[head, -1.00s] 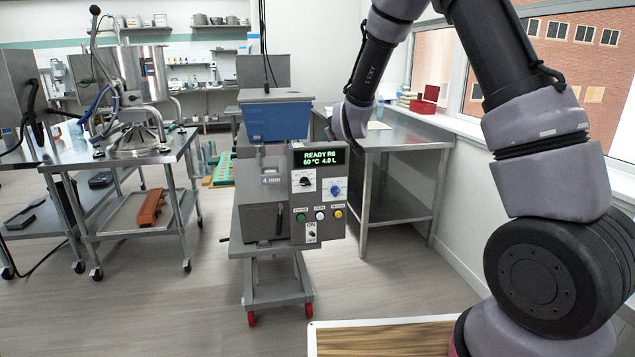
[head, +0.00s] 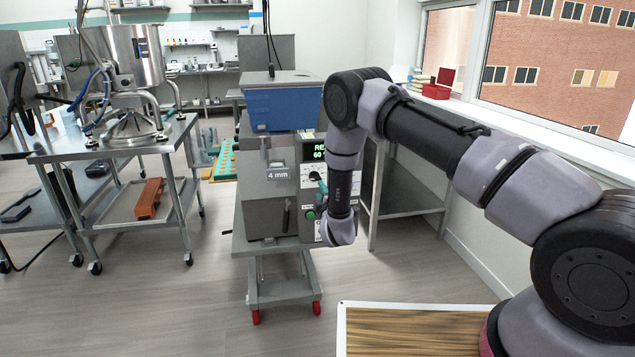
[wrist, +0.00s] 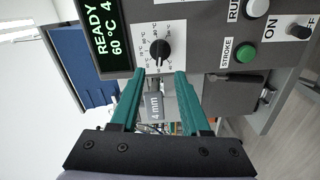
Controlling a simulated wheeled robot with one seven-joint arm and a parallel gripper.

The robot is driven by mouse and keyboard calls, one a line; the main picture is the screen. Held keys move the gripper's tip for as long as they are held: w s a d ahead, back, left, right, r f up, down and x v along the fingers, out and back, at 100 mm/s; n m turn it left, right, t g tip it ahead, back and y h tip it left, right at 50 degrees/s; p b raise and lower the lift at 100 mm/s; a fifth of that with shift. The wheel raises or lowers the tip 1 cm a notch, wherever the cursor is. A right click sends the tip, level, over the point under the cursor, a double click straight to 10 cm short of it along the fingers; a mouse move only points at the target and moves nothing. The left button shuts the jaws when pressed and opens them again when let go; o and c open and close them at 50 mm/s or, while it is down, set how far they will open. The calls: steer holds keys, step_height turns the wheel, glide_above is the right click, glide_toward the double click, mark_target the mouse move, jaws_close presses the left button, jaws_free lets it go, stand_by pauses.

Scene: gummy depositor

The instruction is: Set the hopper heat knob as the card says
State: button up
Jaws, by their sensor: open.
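A black knob (wrist: 159,50) on a white dial plate (wrist: 146,42) sits next to the green-lit display (wrist: 106,38) in the wrist view. The dial's markings and the knob's exact setting are too small to read. My gripper (wrist: 163,73) has two teal fingers, open and empty. Their tips are close to the panel, just short of the knob in the picture; I cannot tell whether they touch it. In the head view my arm hides most of the panel, and a teal fingertip (head: 322,188) shows beside it. The blue hopper (head: 284,107) stands on top of the machine. I make out no card.
A green button (wrist: 246,53), a white button (wrist: 256,8) and an ON/OFF switch (wrist: 298,31) are on the same panel. A steel table (head: 412,203) stands right of the machine, a steel cart (head: 110,150) left.

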mark_target(315, 180)
steer(key=x, duration=0.8)
steer(key=shift+w, duration=0.15)
jaws_close()
